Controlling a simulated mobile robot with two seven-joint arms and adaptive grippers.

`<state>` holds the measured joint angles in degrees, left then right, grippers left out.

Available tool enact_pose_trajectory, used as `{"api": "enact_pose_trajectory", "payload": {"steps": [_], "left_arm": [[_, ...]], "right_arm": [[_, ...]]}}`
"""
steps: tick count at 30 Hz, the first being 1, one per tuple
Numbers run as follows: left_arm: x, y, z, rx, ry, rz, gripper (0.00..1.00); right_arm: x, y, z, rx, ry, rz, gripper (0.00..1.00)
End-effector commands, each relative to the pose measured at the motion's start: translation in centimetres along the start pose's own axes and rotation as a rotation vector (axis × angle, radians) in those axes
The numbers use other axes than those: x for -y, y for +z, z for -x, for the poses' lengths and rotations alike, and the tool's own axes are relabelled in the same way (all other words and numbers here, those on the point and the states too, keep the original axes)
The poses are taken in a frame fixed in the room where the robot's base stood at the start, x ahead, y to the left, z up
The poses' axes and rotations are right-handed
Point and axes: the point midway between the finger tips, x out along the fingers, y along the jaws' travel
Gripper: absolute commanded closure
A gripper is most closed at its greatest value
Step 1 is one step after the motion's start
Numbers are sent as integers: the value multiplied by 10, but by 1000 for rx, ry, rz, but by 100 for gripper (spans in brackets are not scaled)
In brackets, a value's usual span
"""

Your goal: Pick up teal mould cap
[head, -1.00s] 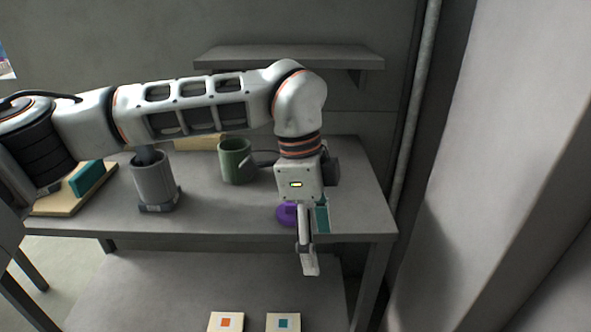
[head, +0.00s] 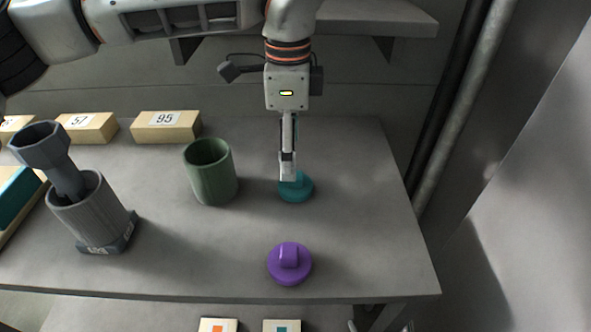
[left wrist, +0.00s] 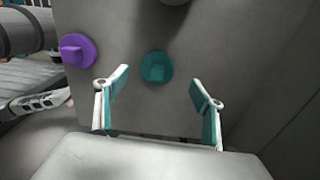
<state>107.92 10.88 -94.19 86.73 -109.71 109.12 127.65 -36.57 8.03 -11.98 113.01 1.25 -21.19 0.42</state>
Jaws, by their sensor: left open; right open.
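The teal mould cap (head: 303,190) is a round disc with a raised grip, lying on the grey table right of the green cup. It also shows in the left wrist view (left wrist: 157,68), centred between and beyond the fingertips. My left gripper (head: 288,178) points down over the cap, seen edge-on, and hides part of it. In the left wrist view its teal-padded fingers (left wrist: 159,79) are apart with nothing between them. My right gripper (head: 381,326) shows only as small parts at the bottom edge, open and away from the cap.
A purple cap (head: 290,265) lies nearer the table's front edge. A green cup (head: 210,172) stands left of the teal cap. A grey ribbed holder (head: 92,215) with a dark tool stands further left. Numbered blocks (head: 166,126) line the back. A pipe (head: 462,125) rises at the right.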

Motion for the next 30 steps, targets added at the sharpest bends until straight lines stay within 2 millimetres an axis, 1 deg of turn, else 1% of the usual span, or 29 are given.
{"api": "enact_pose_trajectory", "payload": {"steps": [1, 5, 11, 19, 21, 27, 29, 30], "left_arm": [[-1, 0, -6, 1, 4, 0, 32], [-1, 0, -20, 0, 4, -1, 32], [-1, -1, -34, 1, 3, -1, 32], [-3, -4, -71, 0, 4, 0, 32], [-2, -4, -76, 0, 4, 0, 32], [-2, -4, -76, 0, 2, 0, 32], [-2, -4, -76, 0, 2, 0, 47], [-2, -4, -76, 0, 2, 0, 58]], "right_arm": [[2, 5, 2, 9, -3, -1, 22], [5, 11, 4, 20, -7, -2, 22], [5, 9, 4, 18, -7, -2, 22], [3, 4, 3, 10, -5, -3, 22], [3, 4, 3, 10, -5, -3, 22], [3, 5, 3, 10, -5, -3, 22], [3, 5, 3, 10, -5, -3, 22], [3, 5, 3, 10, -5, -3, 22]]}}
